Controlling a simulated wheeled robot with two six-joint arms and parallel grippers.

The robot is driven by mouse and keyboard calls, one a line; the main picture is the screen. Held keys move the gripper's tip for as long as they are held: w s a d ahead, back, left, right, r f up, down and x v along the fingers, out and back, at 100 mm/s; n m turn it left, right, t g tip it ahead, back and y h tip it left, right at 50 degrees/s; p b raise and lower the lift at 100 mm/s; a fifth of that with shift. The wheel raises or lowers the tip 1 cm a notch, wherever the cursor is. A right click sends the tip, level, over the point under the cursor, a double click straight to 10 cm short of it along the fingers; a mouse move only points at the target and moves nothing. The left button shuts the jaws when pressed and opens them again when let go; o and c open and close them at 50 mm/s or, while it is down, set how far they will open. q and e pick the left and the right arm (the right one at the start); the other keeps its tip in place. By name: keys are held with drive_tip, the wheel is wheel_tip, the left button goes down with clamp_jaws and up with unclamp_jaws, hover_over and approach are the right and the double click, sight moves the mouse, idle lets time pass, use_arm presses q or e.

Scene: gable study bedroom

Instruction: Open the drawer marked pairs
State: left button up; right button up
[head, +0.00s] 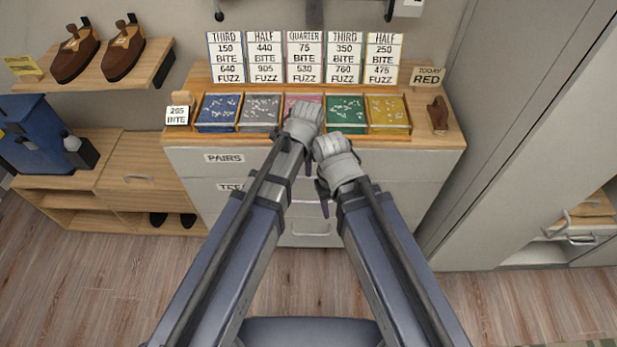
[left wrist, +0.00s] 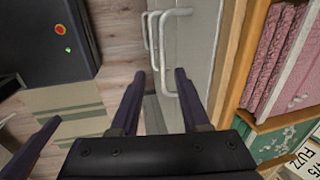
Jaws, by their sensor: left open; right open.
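The drawer marked PAIRS (head: 185,160) is the top drawer of the grey cabinet, under its wooden top; it looks shut. Its handle is hidden behind my arms in the head view. In the left wrist view the handle nearest the wooden edge (left wrist: 183,12) stands out from the grey front. My left gripper (left wrist: 160,75) is open there, with part of that handle showing between its fingertips; I cannot tell whether they touch. In the head view my right gripper (head: 322,190) is open and empty in front of the cabinet, right of the left arm; its fingers are partly hidden.
A lower drawer's label (head: 231,187) is partly covered by my left arm. Trays of coloured pieces, such as the blue tray (head: 218,113), stand on the cabinet top. A wooden low unit (head: 140,177) stands left, a tall grey cabinet (head: 520,120) right. Floor in front is clear.

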sight(309, 179)
use_arm(q)
drive_tip(key=shift+w+d, duration=0.1)
drive_tip(key=shift+w, duration=0.1)
drive_tip(key=shift+f, duration=0.1)
drive_tip(key=f+b, duration=0.2)
drive_tip(key=w+f+b, duration=0.1)
drive_tip(key=f+b, duration=0.4)
drive_tip(key=shift+w+f+b, duration=0.25)
drive_tip(key=shift+f+b, duration=0.1)
drive_tip(key=shift+b, duration=0.05)
drive_tip(key=shift+r, duration=0.1)
drive_tip(key=shift+c, duration=0.3)
clamp_jaws()
idle(0.8)
